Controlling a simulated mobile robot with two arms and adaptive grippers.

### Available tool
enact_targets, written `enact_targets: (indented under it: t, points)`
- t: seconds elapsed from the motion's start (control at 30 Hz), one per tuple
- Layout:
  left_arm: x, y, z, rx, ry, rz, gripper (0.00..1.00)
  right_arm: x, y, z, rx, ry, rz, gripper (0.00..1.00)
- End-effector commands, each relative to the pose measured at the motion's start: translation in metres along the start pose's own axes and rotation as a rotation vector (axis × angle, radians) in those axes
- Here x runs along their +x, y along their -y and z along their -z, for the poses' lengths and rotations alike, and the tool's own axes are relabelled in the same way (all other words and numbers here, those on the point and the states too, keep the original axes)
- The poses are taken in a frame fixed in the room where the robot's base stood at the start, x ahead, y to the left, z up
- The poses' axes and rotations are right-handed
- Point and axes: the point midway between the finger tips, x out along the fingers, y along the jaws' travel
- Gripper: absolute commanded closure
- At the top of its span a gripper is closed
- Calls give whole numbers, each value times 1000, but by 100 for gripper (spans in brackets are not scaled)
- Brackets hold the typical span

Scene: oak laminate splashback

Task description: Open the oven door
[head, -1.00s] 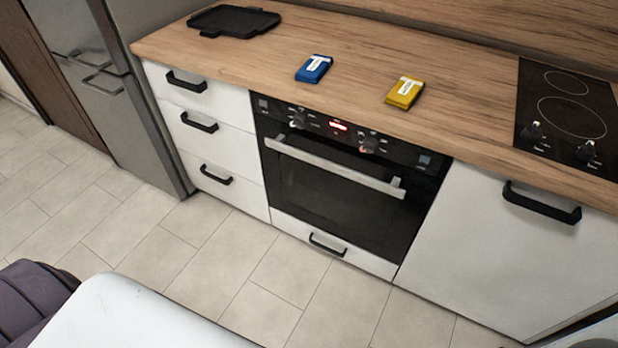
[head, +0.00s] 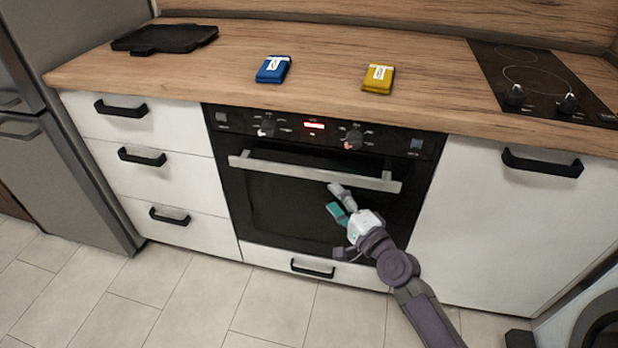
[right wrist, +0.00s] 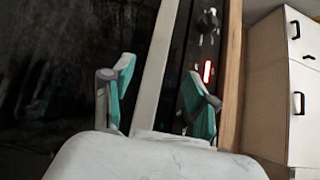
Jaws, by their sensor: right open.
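The oven (head: 290,215) is built in below the counter, and its dark glass door looks shut. A silver bar handle (head: 290,171) runs across the top of the door. My right gripper (head: 338,200) is open, in front of the door at the right half of the handle, its upper finger overlapping the bar's lower edge. In the right wrist view, the handle (right wrist: 168,60) runs between the two teal-padded fingers of my gripper (right wrist: 158,80), with a gap on each side. Whether the bar is deep between the fingers is hard to tell. My left gripper is not in view.
The control panel (head: 315,130) with knobs and a red display is above the door. A drawer (head: 312,268) is below it. White cabinets flank the oven. A blue packet (head: 273,70), a yellow packet (head: 378,79) and a black tray (head: 165,38) lie on the counter. The floor in front is clear.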

Motion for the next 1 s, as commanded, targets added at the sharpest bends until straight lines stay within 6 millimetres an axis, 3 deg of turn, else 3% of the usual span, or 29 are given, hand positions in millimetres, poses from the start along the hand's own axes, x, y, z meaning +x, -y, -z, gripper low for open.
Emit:
enact_targets:
  t: [0.2, 0.43, 0.6, 0.9, 1.0]
  points:
    - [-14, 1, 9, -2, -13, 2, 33, 50, 0, 0, -1, 0, 2, 42]
    - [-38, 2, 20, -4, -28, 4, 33, 86, -2, 0, -2, 1, -1, 42]
    - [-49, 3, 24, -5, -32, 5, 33, 97, -1, 0, -2, 0, -2, 42]
    - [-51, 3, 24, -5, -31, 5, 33, 99, -1, 0, -3, 0, -2, 42]
    - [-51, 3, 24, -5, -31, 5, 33, 99, -1, 0, -2, 0, -2, 58]
